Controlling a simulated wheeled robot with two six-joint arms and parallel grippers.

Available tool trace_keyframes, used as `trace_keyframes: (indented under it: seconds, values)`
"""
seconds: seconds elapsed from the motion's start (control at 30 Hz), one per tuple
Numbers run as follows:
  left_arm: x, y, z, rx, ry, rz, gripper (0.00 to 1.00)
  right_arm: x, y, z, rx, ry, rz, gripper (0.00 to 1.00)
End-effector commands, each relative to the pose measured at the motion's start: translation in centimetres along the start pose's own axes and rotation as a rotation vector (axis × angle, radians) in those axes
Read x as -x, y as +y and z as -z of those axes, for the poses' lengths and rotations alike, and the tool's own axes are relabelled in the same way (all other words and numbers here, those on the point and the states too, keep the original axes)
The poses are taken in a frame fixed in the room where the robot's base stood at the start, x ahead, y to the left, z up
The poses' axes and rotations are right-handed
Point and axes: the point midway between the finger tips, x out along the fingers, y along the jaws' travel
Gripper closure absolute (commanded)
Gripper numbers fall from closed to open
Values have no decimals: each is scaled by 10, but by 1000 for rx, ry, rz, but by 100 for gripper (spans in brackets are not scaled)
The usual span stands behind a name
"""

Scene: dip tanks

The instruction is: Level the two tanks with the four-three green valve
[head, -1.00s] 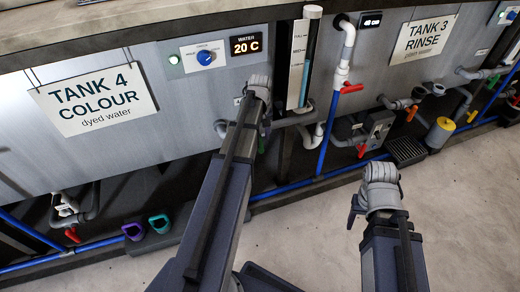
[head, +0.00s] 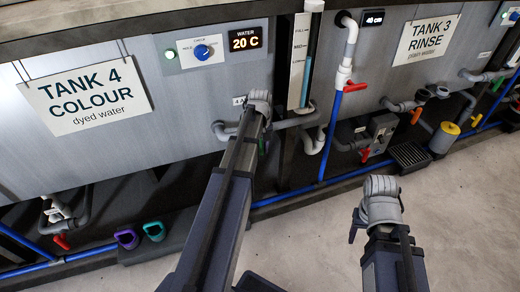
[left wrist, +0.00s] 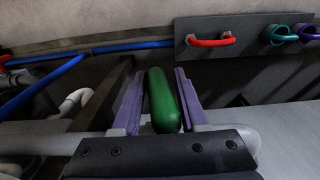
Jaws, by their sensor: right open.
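The green valve handle (left wrist: 163,100) stands between the two purple-lined fingers of my left gripper (left wrist: 163,95) in the left wrist view. Narrow dark gaps show beside it, and I cannot tell whether the fingers press on it. In the head view my left gripper (head: 258,104) is at the pipe below the Tank 4 panel, hiding most of the valve. The Tank 4 sign (head: 86,92) is at left and the Tank 3 sign (head: 430,38) at upper right. A sight tube (head: 307,65) with blue liquid stands between the tanks. My right gripper (head: 380,205) is open, over the floor, away from the tanks.
A red-handled valve (head: 354,87) sits on the blue and white pipe right of the sight tube. Purple (head: 127,238) and teal (head: 155,230) rings stand on a low ledge. The floor (head: 460,220) at lower right is clear.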

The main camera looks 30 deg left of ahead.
Motion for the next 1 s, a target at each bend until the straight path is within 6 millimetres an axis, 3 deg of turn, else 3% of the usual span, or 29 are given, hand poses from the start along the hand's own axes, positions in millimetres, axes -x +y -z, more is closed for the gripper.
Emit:
trace_keyframes:
  seconds: [0.03,0.37,0.77,1.0]
  values:
    - [0,0,0,0,0,0,64,0,0,0,0,0,0,43]
    - [0,0,0,0,0,0,100,0,0,0,0,0,0,43]
    - [0,0,0,0,0,-8,100,0,0,0,0,0,0,43]
    - [-2,0,-1,2,1,-99,100,-3,0,0,0,0,0,43]
